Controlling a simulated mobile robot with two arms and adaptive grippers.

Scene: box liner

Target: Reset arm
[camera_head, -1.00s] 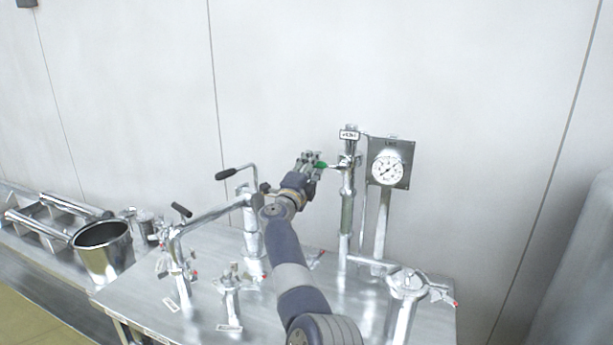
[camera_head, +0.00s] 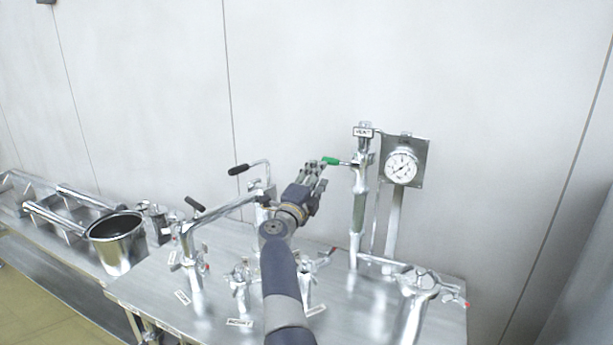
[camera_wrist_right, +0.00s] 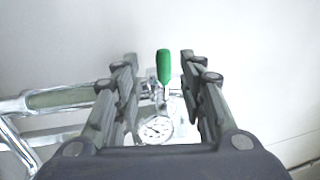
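My right gripper (camera_head: 316,168) is beside the green-handled lever (camera_head: 331,160) on the upright vent pipe (camera_head: 359,205). In the right wrist view, the two finger sets stand wide apart and empty. The green handle (camera_wrist_right: 164,66) shows in the gap between the fingertips, beyond them, with no finger closed on it. My right arm comes up from the bottom of the head view over the metal table. My left gripper is in neither view.
A round gauge (camera_head: 401,166) on a plate stands right of the pipe. Black-handled levers (camera_head: 239,170) and clamped pipe fittings (camera_head: 240,285) stand on the metal table (camera_head: 215,300). A steel pot (camera_head: 117,245) is at left. The wall is behind.

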